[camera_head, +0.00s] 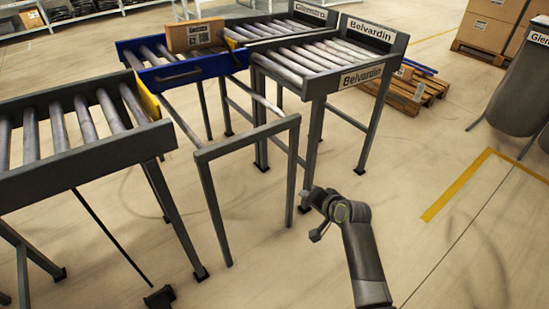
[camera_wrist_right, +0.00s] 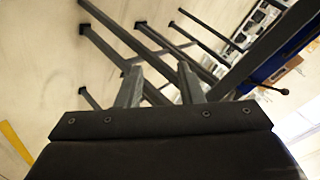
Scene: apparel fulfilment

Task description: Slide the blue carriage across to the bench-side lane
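The blue carriage (camera_head: 190,70) sits at the far end of its rail frame, in front of the Glenmoro lane. It carries rollers, a cardboard box (camera_head: 193,37) and a dark bar handle on its near wall. Its blue side also shows at the right edge of the right wrist view (camera_wrist_right: 268,62). My right gripper (camera_head: 316,236) is low, at the near right of the frame and well apart from the carriage. Its fingers (camera_wrist_right: 160,85) are spread and empty.
The near part of the rail frame (camera_head: 250,137) is empty, between the left roller conveyor (camera_head: 95,155) and the Belvardin lane (camera_head: 320,60). Legs stand around the frame. A pallet (camera_head: 415,90) and a grey bin (camera_head: 515,95) are at the right. The right floor is clear.

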